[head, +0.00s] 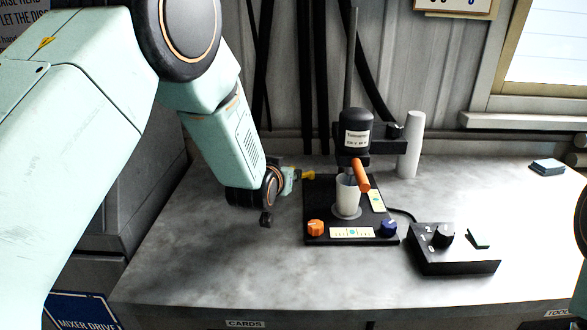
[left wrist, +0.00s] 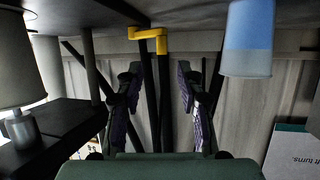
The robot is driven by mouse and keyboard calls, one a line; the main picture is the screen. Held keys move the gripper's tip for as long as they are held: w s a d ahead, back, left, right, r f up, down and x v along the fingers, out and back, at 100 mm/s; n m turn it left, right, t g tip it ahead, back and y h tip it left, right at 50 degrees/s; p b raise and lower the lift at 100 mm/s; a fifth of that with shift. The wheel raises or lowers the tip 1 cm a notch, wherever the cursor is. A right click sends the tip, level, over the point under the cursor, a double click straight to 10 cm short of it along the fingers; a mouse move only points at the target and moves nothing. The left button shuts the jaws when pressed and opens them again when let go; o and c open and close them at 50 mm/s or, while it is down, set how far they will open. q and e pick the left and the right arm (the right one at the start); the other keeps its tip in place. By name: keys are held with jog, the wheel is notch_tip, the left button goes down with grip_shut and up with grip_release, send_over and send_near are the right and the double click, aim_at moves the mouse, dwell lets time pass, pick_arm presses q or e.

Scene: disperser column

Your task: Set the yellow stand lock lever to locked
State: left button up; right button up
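The yellow lever (head: 308,175) sits at the left back edge of the black stand base (head: 318,200). In the left wrist view the lever (left wrist: 147,34) is a bent yellow bar at the top centre. My left gripper (head: 292,178) is just left of the lever in the head view. In the left wrist view its two fingers (left wrist: 158,92) are spread apart, with the lever beyond the gap and nothing held between them. I cannot tell contact or the lever's lock setting. My right gripper is not in view.
The stand carries a black motor head (head: 356,128), an orange handle (head: 360,175), a pale beaker (head: 347,193), an orange knob (head: 316,227) and a blue knob (head: 389,227). A black control box (head: 455,262) stands at right. The bench front left is clear.

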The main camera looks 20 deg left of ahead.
pick_arm(q)
jog(key=shift+w+a+f, duration=0.25)
jog(key=shift+w, duration=0.1)
jog(key=x, duration=0.4)
jog(key=shift+w+d+f+b, duration=0.2)
jog(key=shift+w+b, duration=0.1)
jog(key=shift+w, duration=0.3)
jog(key=shift+a, duration=0.3)
jog(key=shift+w+d+f, duration=0.1)
jog(key=shift+w+d, duration=0.05)
jog(key=shift+w, duration=0.1)
jog(key=shift+c, duration=0.5)
jog(key=shift+s, duration=0.15)
jog(key=c, duration=0.4)
grip_shut()
